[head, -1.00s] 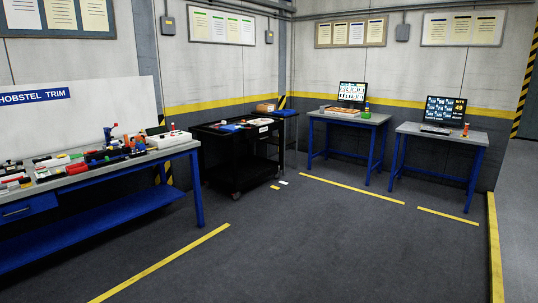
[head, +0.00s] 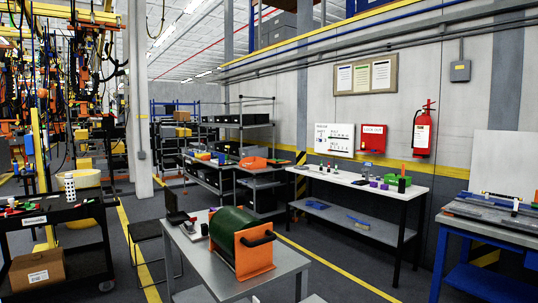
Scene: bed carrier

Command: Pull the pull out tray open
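I cannot single out a pull-out tray for certain in the head view. A blue-legged workbench (head: 445,221) stands at the right edge, with grey flat pieces (head: 490,211) on its top, but whether any of them is a tray that slides out cannot be told. A grey metal table (head: 200,262) is close in front, carrying a green drum with orange end plates (head: 232,241). Neither of my grippers shows in this view.
A long white-topped bench (head: 340,177) with small items runs along the wall. Black shelving (head: 262,135) stands at the back, and a black cart (head: 75,214) with a cardboard box (head: 37,272) at left. Dark floor with yellow lines is free between the benches.

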